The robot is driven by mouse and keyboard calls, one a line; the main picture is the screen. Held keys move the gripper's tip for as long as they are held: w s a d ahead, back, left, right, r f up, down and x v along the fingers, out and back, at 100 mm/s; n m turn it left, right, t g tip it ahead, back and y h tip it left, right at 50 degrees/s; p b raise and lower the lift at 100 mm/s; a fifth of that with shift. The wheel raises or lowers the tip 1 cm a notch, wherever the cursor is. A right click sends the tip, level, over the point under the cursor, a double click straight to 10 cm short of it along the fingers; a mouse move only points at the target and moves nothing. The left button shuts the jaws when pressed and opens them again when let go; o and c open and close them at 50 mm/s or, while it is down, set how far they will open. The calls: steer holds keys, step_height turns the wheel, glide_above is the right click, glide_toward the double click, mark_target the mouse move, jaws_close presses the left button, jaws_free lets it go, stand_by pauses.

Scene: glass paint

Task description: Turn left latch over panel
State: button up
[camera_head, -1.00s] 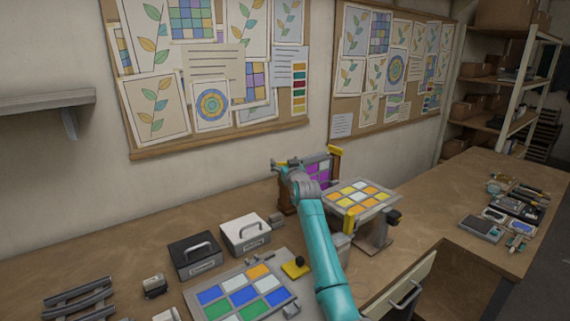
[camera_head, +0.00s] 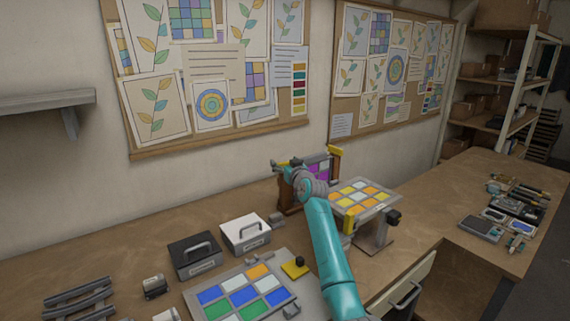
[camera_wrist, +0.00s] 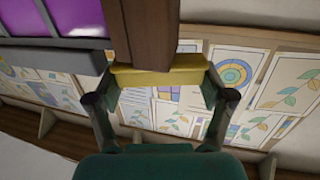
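The purple panel (camera_head: 319,171) stands upright in a brown wooden frame by the wall. The left latch (camera_wrist: 160,75) is a yellow bar on top of a wooden post (camera_wrist: 150,25), in the wrist view. It lies between the two wide-apart fingers of my gripper (camera_wrist: 160,92). Its ends reach both fingertips, but I cannot tell whether they press on it. The panel's edge (camera_wrist: 75,20) shows to the left of the post there. The right latch (camera_head: 334,151), also yellow, tops the other post.
A stand with a yellow-and-white glass panel (camera_head: 362,197) is close to the right of my arm. A black case (camera_head: 194,257), a white case (camera_head: 245,234) and a coloured panel (camera_head: 243,290) lie to the left. The wall has pinned drawings.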

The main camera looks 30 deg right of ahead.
steer(key=shift+o, duration=1.4)
steer(key=v, duration=1.2)
step_height(320, 180, up, 4)
steer(key=w+g, duration=0.1)
steer(key=g, duration=0.3)
steer(key=shift+g+y, duration=0.3)
steer(key=shift+y, duration=0.1)
steer(key=x, duration=1)
steer(key=shift+w+d+r, duration=0.15)
steer(key=shift+w, duration=0.2)
